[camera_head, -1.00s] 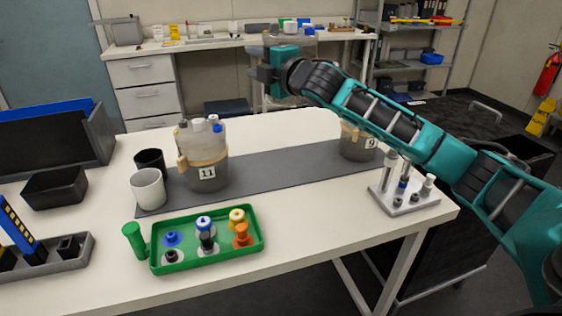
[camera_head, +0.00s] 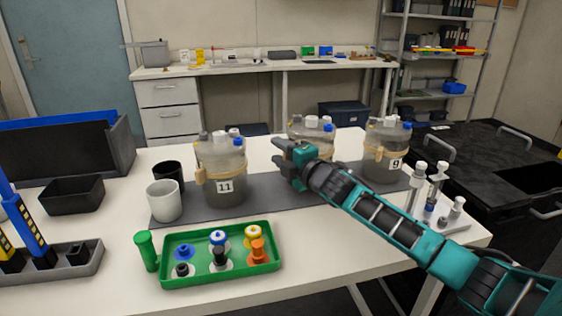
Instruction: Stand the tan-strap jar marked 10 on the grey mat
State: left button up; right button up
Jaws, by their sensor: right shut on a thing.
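A clear jar with white and blue caps (camera_head: 311,128) is between two other jars, above or on the grey mat (camera_head: 270,193). My right gripper (camera_head: 291,158) is shut on this jar from the front. The gripper hides its lower part, so I cannot see its number or strap, or tell whether its base touches the mat. The jar marked 11 (camera_head: 222,165) stands on the mat to the left, and the jar marked 9 (camera_head: 386,153) stands on it to the right. Both have tan straps. My left gripper is not in view.
A white cup (camera_head: 164,201) and a black cup (camera_head: 169,175) stand left of jar 11. A green tray (camera_head: 215,277) with several coloured pieces lies in front. Bare white table shows between tray and mat.

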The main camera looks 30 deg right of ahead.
jog(key=shift+f, duration=0.9)
jog(key=o, duration=1.2)
jog(key=shift+c, duration=0.2)
jog(key=s+d, duration=0.2)
jog(key=s, duration=1)
